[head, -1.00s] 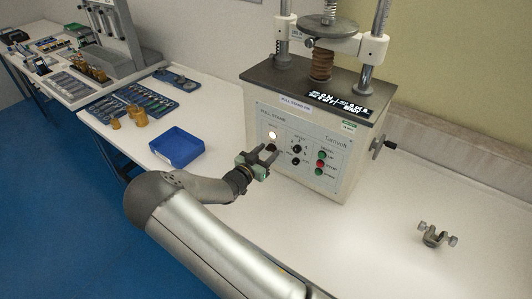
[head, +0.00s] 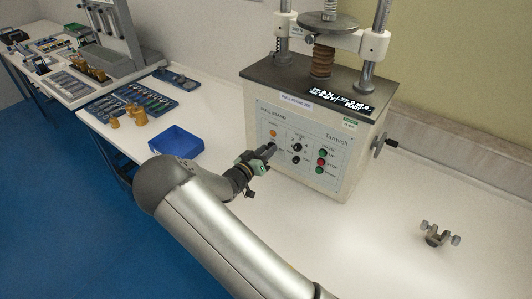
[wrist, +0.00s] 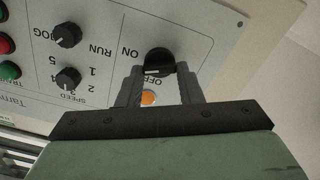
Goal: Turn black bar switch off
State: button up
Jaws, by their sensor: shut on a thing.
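The black bar switch (wrist: 159,60) is on the front panel of the pull stand (head: 302,145), between ON and OFF lettering. My gripper (wrist: 160,72) is shut on it, one finger on each side. In the wrist view, a pale mark on the switch lies on the side near the OFF lettering. In the head view, my gripper (head: 267,148) reaches the panel's left part and mostly hides the switch. The round indicator lamp (head: 273,133) next to the switch is dull orange; it also shows between the fingers in the wrist view (wrist: 148,97).
Two other black knobs (wrist: 67,79) and red and green buttons (head: 321,162) are on the same panel. A blue bin (head: 176,146) stands left of my arm. A small metal clamp (head: 438,235) lies at right. The bench between the stand and clamp is clear.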

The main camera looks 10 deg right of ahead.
jog(key=n, duration=0.6)
jog(key=shift+n, duration=0.3)
jog(key=n+p, duration=0.1)
jog(key=n, duration=0.5)
jog(key=shift+w+a+f+p, duration=0.1)
jog(key=shift+f+p, duration=0.1)
jog(key=shift+p, duration=0.15)
jog(key=shift+n, duration=0.4)
jog(key=o, duration=1)
jog(key=shift+a, duration=0.1)
jog(key=b+v, duration=0.3)
jog(key=v, duration=1.4)
